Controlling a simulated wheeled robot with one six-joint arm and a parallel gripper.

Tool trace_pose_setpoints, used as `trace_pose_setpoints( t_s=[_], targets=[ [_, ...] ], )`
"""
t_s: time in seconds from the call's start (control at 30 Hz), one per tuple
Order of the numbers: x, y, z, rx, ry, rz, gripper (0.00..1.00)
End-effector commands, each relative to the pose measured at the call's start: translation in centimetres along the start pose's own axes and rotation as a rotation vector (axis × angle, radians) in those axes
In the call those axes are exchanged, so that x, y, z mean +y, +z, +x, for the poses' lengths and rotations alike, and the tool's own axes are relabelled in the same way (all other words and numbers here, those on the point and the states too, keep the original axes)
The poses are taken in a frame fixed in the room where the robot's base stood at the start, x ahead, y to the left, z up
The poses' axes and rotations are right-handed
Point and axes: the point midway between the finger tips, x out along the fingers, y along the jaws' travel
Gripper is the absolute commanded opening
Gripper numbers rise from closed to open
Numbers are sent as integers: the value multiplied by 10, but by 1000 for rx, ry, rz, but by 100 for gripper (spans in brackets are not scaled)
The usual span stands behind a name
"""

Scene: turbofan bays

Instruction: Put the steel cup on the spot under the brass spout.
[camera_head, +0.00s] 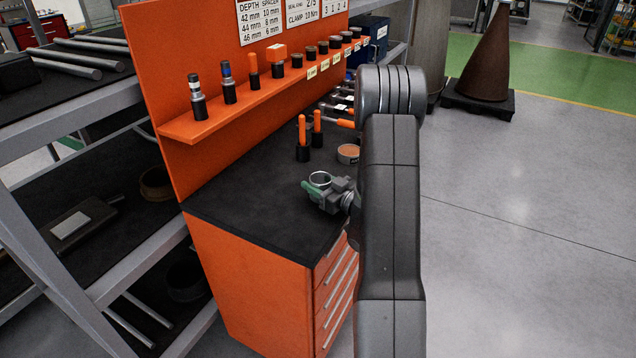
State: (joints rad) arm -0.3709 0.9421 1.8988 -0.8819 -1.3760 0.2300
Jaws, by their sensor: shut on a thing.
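The steel cup (320,179) shows as a round, open pale metal rim above the dark bench top. My gripper (318,191), with green fingers, is shut on it from the right, near the bench's front edge. The cup looks roughly upright, its mouth facing up. The fingers hide most of its wall, and I cannot tell whether its base touches the bench. I cannot make out the brass spout or the spot under it; my arm hides part of the bench's far right side.
The orange bench (245,285) has a black top (245,205), clear at front left. Behind the cup stand two orange-handled tools (302,132) in dark holders and a round tin (348,153). An orange shelf (250,95) holds several tools. Grey racking (60,125) stands left; open floor (520,260) lies right.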

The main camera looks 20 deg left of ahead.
Motion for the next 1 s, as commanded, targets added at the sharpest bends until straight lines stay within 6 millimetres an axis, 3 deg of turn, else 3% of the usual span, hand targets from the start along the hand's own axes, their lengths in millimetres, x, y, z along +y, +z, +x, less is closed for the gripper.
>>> trace_pose_setpoints(
  t_s=[0.07, 0.1, 0.2, 0.63, 1.0],
  targets=[
    [0, 4, 0, 0, 0, 0, 26],
    [0, 3, 0, 0, 0, 0, 50],
    [0, 2, 0, 0, 0, 0, 70],
    [0, -4, 0, 0, 0, 0, 70],
    [2, 1, -75, 0, 6, 0, 70]
  ],
)
